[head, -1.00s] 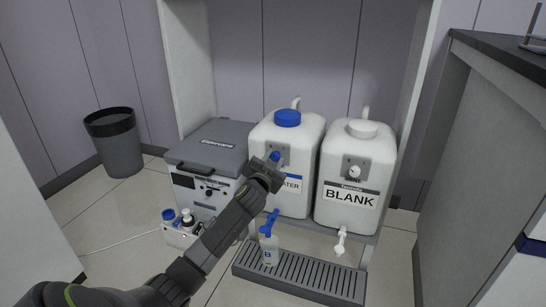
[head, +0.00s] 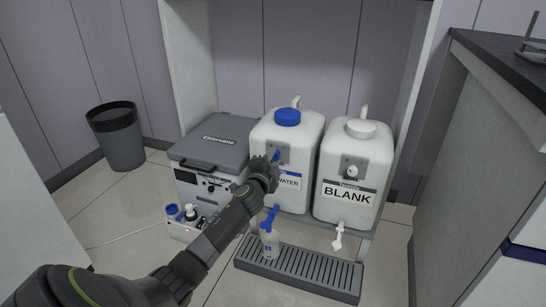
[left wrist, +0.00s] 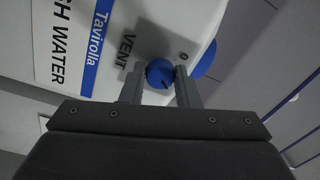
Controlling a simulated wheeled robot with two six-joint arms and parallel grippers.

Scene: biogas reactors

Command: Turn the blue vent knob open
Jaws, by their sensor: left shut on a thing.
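The blue vent knob (head: 276,156) is on a grey plate on the front of the white water container (head: 304,143), which has a blue cap (head: 287,118). In the left wrist view the round knob (left wrist: 160,73) sits between my two fingertips, beside the word VENT. A dark slot shows on its face. My left gripper (head: 269,168) is shut on the knob, reaching in from the lower left. It hides part of the container's label. My right gripper is not in view.
The BLANK container (head: 360,155) stands to the right, with its own white knob (head: 351,172). A blue tap (head: 270,217) hangs over a small bottle (head: 269,245) on the slotted drip tray (head: 300,270). A grey lidded box (head: 212,148) stands left, and a bin (head: 118,140) farther left.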

